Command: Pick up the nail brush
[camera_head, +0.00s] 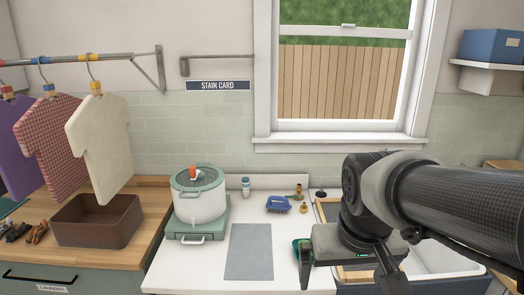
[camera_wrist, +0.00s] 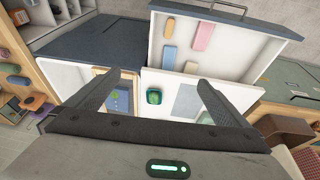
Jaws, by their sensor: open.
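A small blue object with a raised, handle-like top (camera_head: 278,204) lies at the back of the white counter; it looks like the nail brush, though I cannot be sure. A small green, dark-edged object (camera_wrist: 154,97) lies on the counter beside the grey mat. It appears between my fingers in the wrist view, and I cannot tell what it is. In the head view it is mostly hidden behind a finger. My gripper (camera_head: 347,278) is open and empty, pointing down above the right part of the counter; its spread fingers also show in the wrist view (camera_wrist: 155,80).
A grey mat (camera_head: 249,252) lies on the white counter (camera_head: 185,275). A lidded pot (camera_head: 200,203), a small bottle (camera_head: 245,187) and brass taps (camera_head: 299,191) stand behind. An open drawer (camera_wrist: 225,15) holds coloured items. A brown bin (camera_head: 97,221) is at left.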

